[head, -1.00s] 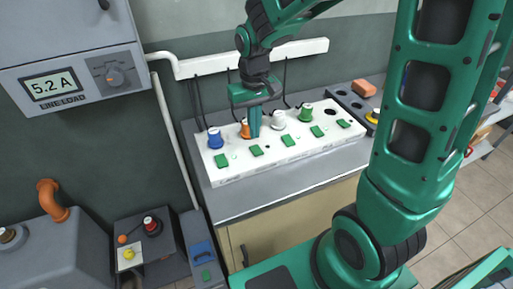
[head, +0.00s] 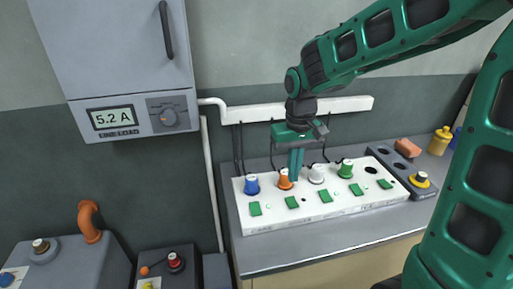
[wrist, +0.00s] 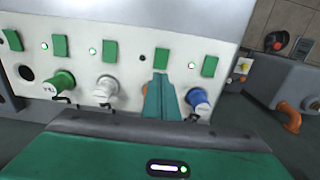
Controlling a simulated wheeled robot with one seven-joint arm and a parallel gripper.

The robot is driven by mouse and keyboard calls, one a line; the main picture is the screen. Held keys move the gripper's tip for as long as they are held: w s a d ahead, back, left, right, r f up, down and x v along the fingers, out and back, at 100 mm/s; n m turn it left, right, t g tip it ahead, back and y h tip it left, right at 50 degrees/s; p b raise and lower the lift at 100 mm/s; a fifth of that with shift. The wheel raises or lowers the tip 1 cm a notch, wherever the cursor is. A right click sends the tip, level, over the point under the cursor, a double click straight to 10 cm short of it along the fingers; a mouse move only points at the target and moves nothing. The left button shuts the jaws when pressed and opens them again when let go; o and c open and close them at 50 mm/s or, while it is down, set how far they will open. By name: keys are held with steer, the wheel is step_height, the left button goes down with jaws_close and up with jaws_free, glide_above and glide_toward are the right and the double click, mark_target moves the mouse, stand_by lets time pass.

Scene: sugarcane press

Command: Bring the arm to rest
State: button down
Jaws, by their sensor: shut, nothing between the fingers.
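My gripper (head: 295,180) is shut and empty. It points down at the white socket panel (head: 262,224), between the orange plug (head: 285,182) and the white plug (head: 316,176). In the wrist view, my shut fingers (wrist: 160,98) largely hide the orange plug. I cannot tell whether the fingertips touch the plug or panel. A blue plug (head: 251,186) stands left of the orange one and a green plug (head: 345,169) farther right. My arm reaches in from the upper right.
The panel's far-right hole (head: 371,170) is empty. Green switches line the front; the lamp by the orange plug (wrist: 142,58) looks dark, others lit. A grey cabinet (head: 115,50) reading 5.2 A hangs at left. A white rail (head: 340,107) with hanging cables runs behind my gripper.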

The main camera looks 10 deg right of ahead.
steer(key=s+d+r+m, duration=0.1)
steer(key=s+d+m, duration=0.2)
steer(key=s+d, duration=0.6)
steer(key=s+d+r+m, duration=0.1)
steer(key=s+d+m, duration=0.2)
steer(key=s+d, duration=0.5)
steer(key=s, duration=0.6)
steer(key=shift+s+d+r, duration=0.2)
steer(key=shift+d+r, duration=0.1)
steer(key=shift+d, duration=0.1)
steer(key=shift+w+f, duration=0.25)
steer(key=shift+w, duration=0.4)
